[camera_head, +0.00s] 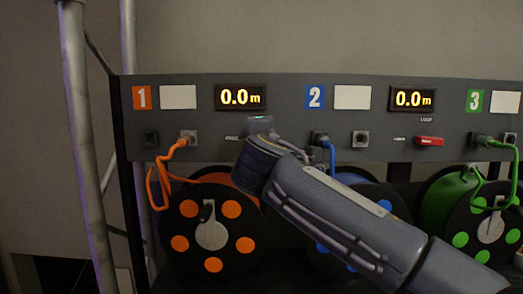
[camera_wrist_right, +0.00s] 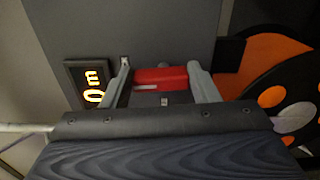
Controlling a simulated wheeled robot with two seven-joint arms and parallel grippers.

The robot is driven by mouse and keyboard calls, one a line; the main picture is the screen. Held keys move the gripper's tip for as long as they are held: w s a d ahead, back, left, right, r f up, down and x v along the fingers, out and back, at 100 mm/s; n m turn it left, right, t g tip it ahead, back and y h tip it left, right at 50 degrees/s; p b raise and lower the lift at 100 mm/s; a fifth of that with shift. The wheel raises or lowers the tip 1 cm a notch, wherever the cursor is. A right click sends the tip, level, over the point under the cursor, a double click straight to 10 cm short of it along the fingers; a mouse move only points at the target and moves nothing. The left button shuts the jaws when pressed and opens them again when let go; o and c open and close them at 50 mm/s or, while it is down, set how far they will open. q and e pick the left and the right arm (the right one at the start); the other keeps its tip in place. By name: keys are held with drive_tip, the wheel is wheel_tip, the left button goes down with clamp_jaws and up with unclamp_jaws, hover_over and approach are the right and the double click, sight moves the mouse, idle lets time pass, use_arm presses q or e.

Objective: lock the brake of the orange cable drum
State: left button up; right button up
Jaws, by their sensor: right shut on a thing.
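The orange cable drum (camera_head: 180,243) hangs under panel section 1, a black disc with orange spots and orange cable behind it. Its edge also shows in the right wrist view (camera_wrist_right: 262,72). My right gripper (camera_head: 260,124) is at the panel face, right of the orange plug. In the right wrist view my right gripper (camera_wrist_right: 160,82) has its fingers at the two ends of a red brake lever (camera_wrist_right: 160,77), shut on it. The head view hides this lever behind my gripper and arm. I cannot tell the lever's exact position. My left gripper is not in view.
The grey panel (camera_head: 290,88) carries sections 1, 2 and 3. An orange plug (camera_head: 187,137) and a blue plug (camera_head: 321,139) sit in sockets. Section 2 has its own red lever (camera_head: 430,141). A green drum (camera_head: 445,205) is at right. A truss pole (camera_head: 80,110) stands left.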

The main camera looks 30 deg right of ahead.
drive_tip(key=shift+f+m+b, duration=0.1)
drive_tip(key=shift+m+b, duration=0.2)
drive_tip(key=shift+m, duration=0.2)
drive_tip(key=o, duration=1)
drive_tip(key=b+v, duration=0.1)
drive_tip(key=v, duration=0.7)
drive_tip(key=shift+w, duration=0.1)
